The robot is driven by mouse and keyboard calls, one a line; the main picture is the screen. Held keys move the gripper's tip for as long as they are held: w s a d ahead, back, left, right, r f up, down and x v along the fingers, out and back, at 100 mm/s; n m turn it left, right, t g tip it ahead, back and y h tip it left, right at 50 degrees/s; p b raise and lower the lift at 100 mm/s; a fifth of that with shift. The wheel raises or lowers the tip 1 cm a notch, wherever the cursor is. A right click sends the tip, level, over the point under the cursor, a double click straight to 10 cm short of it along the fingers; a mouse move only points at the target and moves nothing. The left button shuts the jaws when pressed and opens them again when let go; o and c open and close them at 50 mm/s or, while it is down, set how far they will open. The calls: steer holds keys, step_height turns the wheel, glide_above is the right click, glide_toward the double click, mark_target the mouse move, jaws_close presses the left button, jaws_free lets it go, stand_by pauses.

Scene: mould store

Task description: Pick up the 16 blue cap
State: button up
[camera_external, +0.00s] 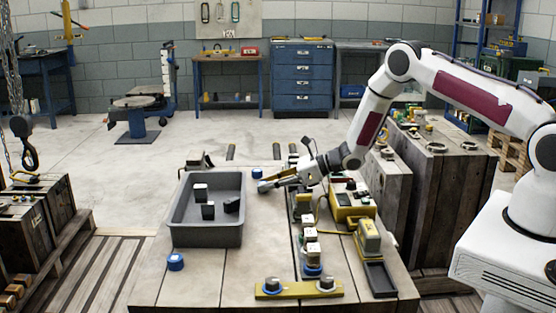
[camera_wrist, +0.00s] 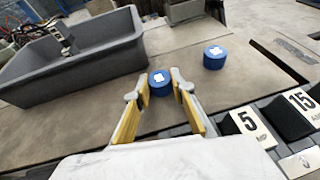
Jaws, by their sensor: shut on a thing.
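My gripper (camera_wrist: 161,88) is shut on a blue cap (camera_wrist: 160,80), a short round piece with a white mark on top. The cap sits between the tips of the yellow-padded fingers. In the external view my gripper (camera_external: 270,185) is low over the table beside the grey tray, with the blue cap (camera_external: 263,187) at its tips. I cannot tell whether the cap touches the table. A second blue cap (camera_wrist: 214,57) stands apart to the right; it also shows in the external view (camera_external: 257,172). A third blue cap (camera_external: 175,262) stands in front of the tray. No 16 is legible on any cap.
The grey tray (camera_external: 207,238) holds several dark blocks, left of my gripper. A row of pieces, including blocks marked 5 (camera_wrist: 247,122) and 15 (camera_wrist: 301,100), runs to the right. A yellow device (camera_external: 352,205) and a yellow bar (camera_external: 299,290) lie nearby. Bare table lies around the caps.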

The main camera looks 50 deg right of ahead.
steer(key=shift+r, duration=0.2)
steer(key=shift+r, duration=4.8)
